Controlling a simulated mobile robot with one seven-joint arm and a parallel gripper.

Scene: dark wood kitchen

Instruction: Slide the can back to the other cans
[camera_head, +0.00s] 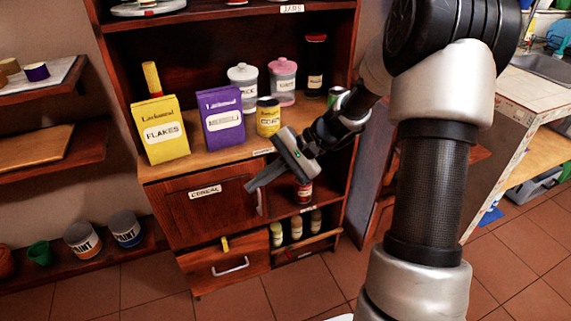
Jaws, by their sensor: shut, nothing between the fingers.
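My gripper (250,187) is shut and empty, pointing down-left in front of the cabinet, below the counter edge in the picture. It appears apart from all the cans. I cannot tell which can the task means.
A yellow box (160,131), a purple box (221,122), a white jar (243,85) and a pink jar (283,80) stand on the counter. Several small jars (296,228) are on a low shelf. A door (215,210) with a handle is behind my gripper.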

